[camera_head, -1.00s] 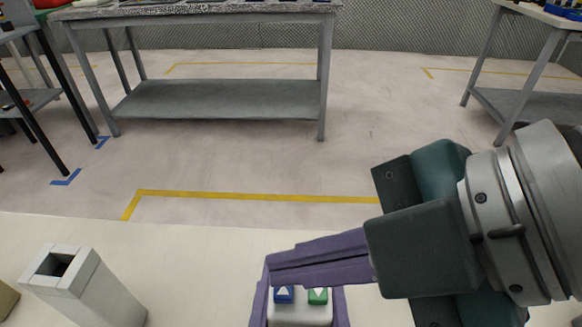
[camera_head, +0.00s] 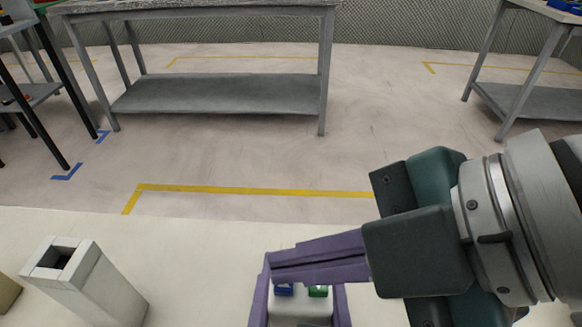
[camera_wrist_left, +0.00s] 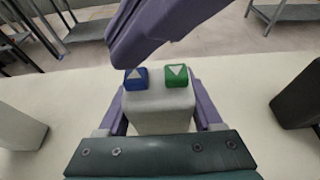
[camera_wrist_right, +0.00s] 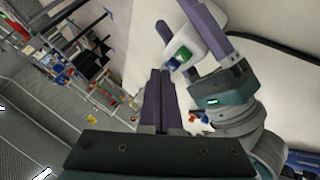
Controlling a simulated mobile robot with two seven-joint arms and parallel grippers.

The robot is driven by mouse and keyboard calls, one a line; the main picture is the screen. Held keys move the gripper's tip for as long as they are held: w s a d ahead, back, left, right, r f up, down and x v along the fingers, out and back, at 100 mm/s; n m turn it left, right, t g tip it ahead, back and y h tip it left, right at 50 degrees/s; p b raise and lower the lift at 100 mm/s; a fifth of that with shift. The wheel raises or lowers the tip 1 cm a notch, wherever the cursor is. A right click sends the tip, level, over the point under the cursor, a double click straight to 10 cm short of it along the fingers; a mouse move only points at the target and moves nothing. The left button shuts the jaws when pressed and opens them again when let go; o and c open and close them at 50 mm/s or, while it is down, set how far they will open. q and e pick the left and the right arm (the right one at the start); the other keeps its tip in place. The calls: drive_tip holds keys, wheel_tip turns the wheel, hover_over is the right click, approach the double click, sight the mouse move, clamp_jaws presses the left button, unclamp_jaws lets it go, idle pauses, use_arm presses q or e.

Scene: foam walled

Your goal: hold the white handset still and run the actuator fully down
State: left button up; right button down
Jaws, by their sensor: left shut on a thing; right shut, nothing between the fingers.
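The white handset (camera_head: 300,309) stands at the bottom of the head view, between the purple fingers of my left gripper (camera_wrist_left: 160,110), which is shut on it. In the left wrist view its blue up-arrow button (camera_wrist_left: 136,78) is on the left and its green down-arrow button (camera_wrist_left: 176,76) on the right. My right gripper (camera_head: 270,267) is shut and empty. Its fingers cross just above the handset, tips near the blue button's side; I cannot tell whether they touch. In the right wrist view the handset (camera_wrist_right: 184,42) is beyond these fingers. I cannot identify the actuator for sure.
A pale square post (camera_head: 105,290) with a dark hollow top stands left on the white table (camera_head: 200,240). A tan block edge (camera_head: 8,292) shows at far left. The tabletop between post and handset is clear. Grey benches (camera_head: 215,94) stand beyond on the floor.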

drive_tip(key=shift+f, duration=0.5)
idle(2.2)
drive_tip(key=shift+r, duration=0.1)
idle(1.4)
drive_tip(key=shift+r, duration=0.8)
drive_tip(key=shift+r, duration=0.1)
wheel_tip(320, 180, up, 5)
drive_tip(key=shift+f, duration=0.1)
idle(0.6)
use_arm(q)
drive_tip(key=o, duration=1.5)
drive_tip(key=shift+o, duration=0.2)
